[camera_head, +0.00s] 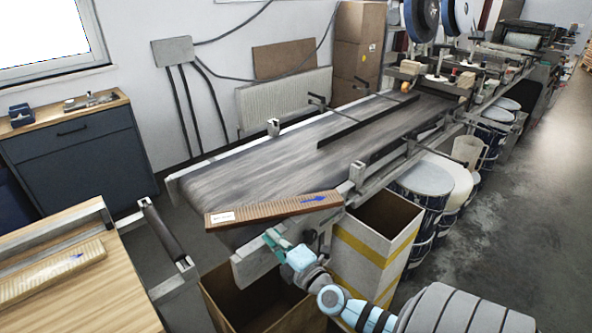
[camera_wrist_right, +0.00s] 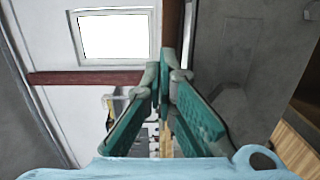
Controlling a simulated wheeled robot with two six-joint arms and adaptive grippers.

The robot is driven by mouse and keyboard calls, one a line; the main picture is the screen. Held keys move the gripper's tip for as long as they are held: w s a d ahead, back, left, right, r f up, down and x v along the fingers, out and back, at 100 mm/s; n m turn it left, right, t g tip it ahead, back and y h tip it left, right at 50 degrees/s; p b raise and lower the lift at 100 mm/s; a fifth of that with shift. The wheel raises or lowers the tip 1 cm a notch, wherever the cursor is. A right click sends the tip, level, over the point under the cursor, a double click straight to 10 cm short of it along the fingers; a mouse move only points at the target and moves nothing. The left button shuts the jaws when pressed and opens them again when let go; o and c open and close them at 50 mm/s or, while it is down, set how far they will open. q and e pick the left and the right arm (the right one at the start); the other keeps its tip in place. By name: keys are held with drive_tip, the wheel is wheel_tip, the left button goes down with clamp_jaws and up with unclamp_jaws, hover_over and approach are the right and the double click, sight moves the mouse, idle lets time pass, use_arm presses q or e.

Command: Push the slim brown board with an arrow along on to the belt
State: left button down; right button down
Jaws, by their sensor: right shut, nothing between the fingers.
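The slim brown board with a blue arrow (camera_head: 275,210) lies crosswise over the near end of the grey belt (camera_head: 250,172). It has a white label at its left end, and its front edge hangs at the belt's end. My right gripper (camera_head: 270,236) is shut and empty, just in front of and below the board's front edge; I cannot tell whether it touches. In the right wrist view its green fingers (camera_wrist_right: 160,85) are together, with dark brown strips beyond that I cannot identify for sure. My left gripper is not in view.
A similar board with an arrow (camera_head: 52,272) lies on the wooden table (camera_head: 110,290) at left. A black guide rail (camera_head: 365,122) runs over the belt. Open cardboard boxes (camera_head: 380,215) stand below the belt end. The belt's near half is clear beyond the board.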

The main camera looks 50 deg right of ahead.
drive_tip(key=s+a+b, duration=0.1)
drive_tip(key=s, duration=0.7)
drive_tip(key=shift+s+a+b, duration=0.15)
drive_tip(key=shift+s+b, duration=0.15)
drive_tip(key=shift+s, duration=0.1)
drive_tip(key=s+d+f+m+g+h, duration=0.1)
drive_tip(key=s+d+f+m+g, duration=0.2)
drive_tip(key=f, duration=0.7)
drive_tip(key=s+f+m+g, duration=0.3)
drive_tip(key=s+f+g, duration=0.15)
drive_tip(key=f, duration=0.55)
drive_tip(key=s+d+f+m+g+h, duration=0.1)
drive_tip(key=s+d+f+m+g, duration=0.3)
drive_tip(key=f, duration=0.6)
drive_tip(key=s+a+f+m+g+y, duration=0.2)
drive_tip(key=s+a+f+m, duration=0.1)
drive_tip(key=s+a+f, duration=0.4)
drive_tip(key=s+a+f+m+g+y, duration=0.2)
drive_tip(key=s+a+f+g, duration=0.1)
drive_tip(key=s+a+f, duration=0.4)
drive_tip(key=s+a, duration=0.3)
drive_tip(key=s, duration=0.2)
drive_tip(key=shift+s+a+f+m, duration=0.25)
drive_tip(key=shift+s+m, duration=0.05)
drive_tip(key=shift+m, duration=0.1)
